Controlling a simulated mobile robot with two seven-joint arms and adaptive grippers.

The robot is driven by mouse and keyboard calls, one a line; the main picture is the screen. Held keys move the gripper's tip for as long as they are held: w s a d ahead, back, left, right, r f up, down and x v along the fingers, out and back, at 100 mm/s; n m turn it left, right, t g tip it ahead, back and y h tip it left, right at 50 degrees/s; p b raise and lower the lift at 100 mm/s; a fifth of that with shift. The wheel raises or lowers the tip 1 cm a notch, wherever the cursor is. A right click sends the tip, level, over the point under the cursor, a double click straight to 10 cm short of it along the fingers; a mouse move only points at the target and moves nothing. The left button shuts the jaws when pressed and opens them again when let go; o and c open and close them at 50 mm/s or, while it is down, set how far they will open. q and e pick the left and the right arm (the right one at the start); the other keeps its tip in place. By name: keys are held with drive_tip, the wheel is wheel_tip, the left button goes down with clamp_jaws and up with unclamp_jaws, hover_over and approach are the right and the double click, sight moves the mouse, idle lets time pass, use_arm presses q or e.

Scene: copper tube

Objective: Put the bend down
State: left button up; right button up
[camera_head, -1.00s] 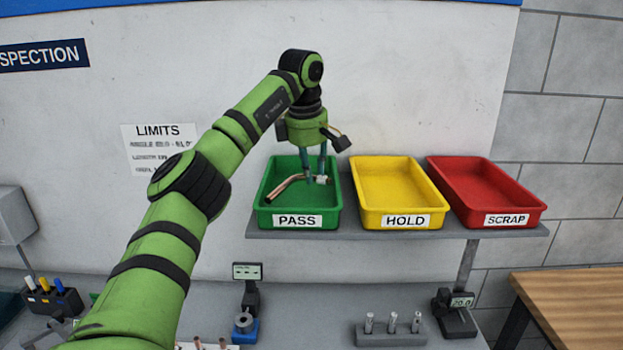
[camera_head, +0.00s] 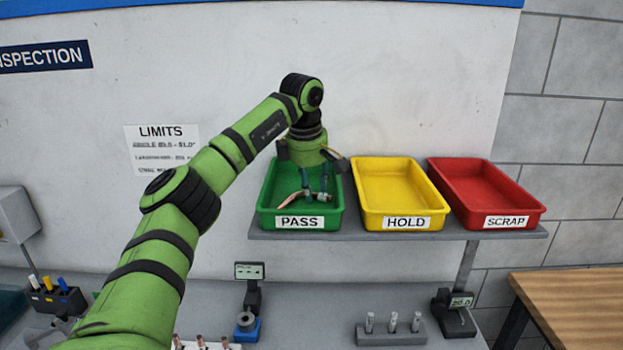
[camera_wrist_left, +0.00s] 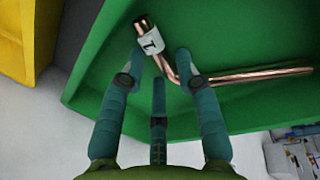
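The copper bend (camera_head: 285,206), a bent tube with a white tag, is inside the green PASS tray (camera_head: 264,222). In the left wrist view the bend (camera_wrist_left: 245,77) lies over the green floor, its tagged short end towards the top. My left gripper (camera_head: 316,193) points down into this tray. In the left wrist view its fingertips (camera_wrist_left: 161,60) stand apart on either side of the bend near the tag, with visible gaps, so it looks open. The bend seems to rest on the tray floor. My right gripper is in neither view.
The yellow HOLD tray (camera_head: 368,221) and red SCRAP tray (camera_head: 535,209) stand empty to the right on the same grey shelf (camera_head: 400,235). Below are a gauge (camera_head: 248,300), a block with several pins (camera_head: 390,336) and several copper tube ends (camera_head: 200,342).

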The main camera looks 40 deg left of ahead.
use_arm(q)
drive_tip(key=shift+r, duration=0.35)
drive_tip(key=b+v, duration=0.1)
drive_tip(key=v, duration=1)
drive_tip(key=shift+r, duration=0.2)
drive_tip(key=shift+s+d+f, duration=0.1)
drive_tip(key=shift+f, duration=0.05)
